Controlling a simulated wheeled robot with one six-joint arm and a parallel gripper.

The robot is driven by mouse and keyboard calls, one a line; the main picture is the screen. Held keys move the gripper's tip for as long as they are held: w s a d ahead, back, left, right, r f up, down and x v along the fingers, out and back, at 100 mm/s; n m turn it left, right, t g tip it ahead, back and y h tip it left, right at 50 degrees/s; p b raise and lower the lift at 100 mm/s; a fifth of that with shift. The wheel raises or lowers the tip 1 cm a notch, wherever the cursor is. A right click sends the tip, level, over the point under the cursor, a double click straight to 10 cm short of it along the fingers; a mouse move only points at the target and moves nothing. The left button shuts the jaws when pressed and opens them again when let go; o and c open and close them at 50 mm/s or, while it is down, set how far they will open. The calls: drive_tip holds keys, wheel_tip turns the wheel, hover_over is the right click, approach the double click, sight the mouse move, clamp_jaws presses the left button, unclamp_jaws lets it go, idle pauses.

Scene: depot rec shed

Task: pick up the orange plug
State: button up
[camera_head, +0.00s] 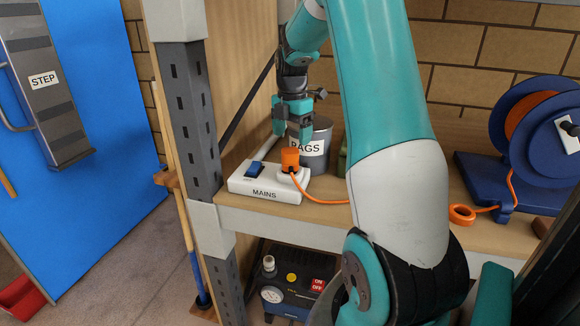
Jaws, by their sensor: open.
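The orange plug (290,160) sits upright on the right part of the white mains block (240,187), labelled MAINS. An orange cable runs from it to the right along the wooden shelf. My gripper (290,134) is open, with its teal fingers just above and behind the plug. The fingers point down. I cannot tell whether a finger touches the plug.
A grey RAGS tin (321,150) stands close behind the plug. A blue switch (255,168) is on the block's left. A blue cable reel (536,130) stands at the right. A grey shelf post (193,130) rises at the left, and a compressor (290,285) sits below the shelf (300,213).

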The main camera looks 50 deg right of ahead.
sight(291, 151)
wheel_tip(291, 151, down, 8)
drive_tip(key=shift+w+f+p, duration=0.1)
drive_tip(key=shift+f+p, duration=0.1)
drive_tip(key=shift+p, duration=0.95)
drive_tip(key=c, duration=1)
drive_tip(key=shift+c, duration=0.2)
